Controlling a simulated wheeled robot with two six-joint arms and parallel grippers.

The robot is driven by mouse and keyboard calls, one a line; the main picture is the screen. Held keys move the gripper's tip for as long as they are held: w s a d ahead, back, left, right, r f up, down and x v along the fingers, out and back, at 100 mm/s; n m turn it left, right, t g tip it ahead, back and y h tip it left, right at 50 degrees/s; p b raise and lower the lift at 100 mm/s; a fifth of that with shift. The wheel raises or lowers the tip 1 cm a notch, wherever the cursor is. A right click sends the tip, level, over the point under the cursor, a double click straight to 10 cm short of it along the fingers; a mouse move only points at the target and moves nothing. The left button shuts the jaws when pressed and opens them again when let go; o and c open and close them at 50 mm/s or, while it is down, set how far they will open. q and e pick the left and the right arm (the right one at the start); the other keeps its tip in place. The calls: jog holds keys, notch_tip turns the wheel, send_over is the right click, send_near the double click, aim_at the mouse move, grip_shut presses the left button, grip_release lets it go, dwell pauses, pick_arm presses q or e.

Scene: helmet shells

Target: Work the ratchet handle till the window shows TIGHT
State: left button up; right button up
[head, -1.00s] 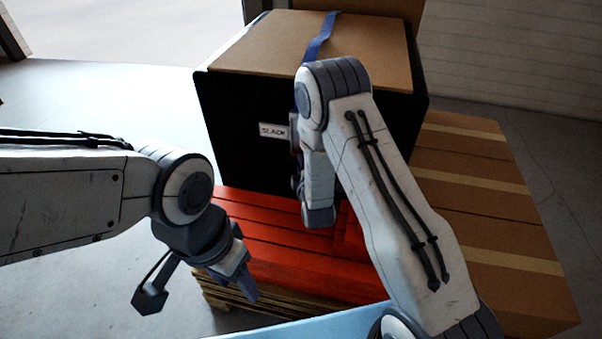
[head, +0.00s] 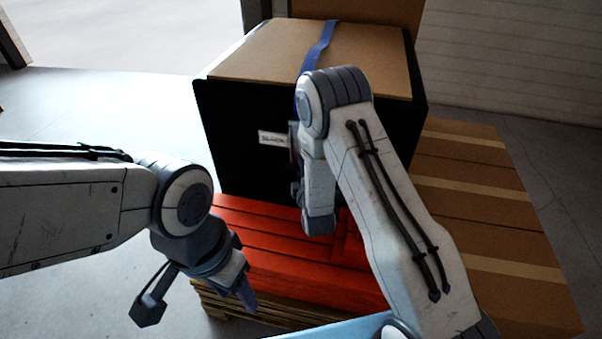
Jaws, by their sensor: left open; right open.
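A blue strap (head: 320,45) runs over the box top and down its dark front. On that front, a small white window (head: 272,138) carries blurred lettering that looks like SLACK. The ratchet (head: 294,140) is beside it, mostly hidden behind my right arm, so I cannot make out its handle. My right gripper (head: 298,192) is at the box front just below the ratchet; its fingers are largely hidden by its own wrist, and I cannot tell whether it touches the handle. My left gripper (head: 198,302) is open and empty at the lower left, well apart from the box.
The box with a brown top (head: 260,52) stands behind red slatted cargo (head: 270,260) on a wooden pallet (head: 235,308). Brown taped cartons (head: 480,215) fill the right side. A light blue surface (head: 340,330) shows at the bottom edge. Open floor (head: 60,300) lies at left.

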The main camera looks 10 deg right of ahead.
jog(key=p+v, duration=0.1)
jog(key=v, duration=0.9)
jog(key=shift+s+p, duration=0.2)
jog(key=shift+p, duration=0.1)
jog(key=shift+a, duration=0.1)
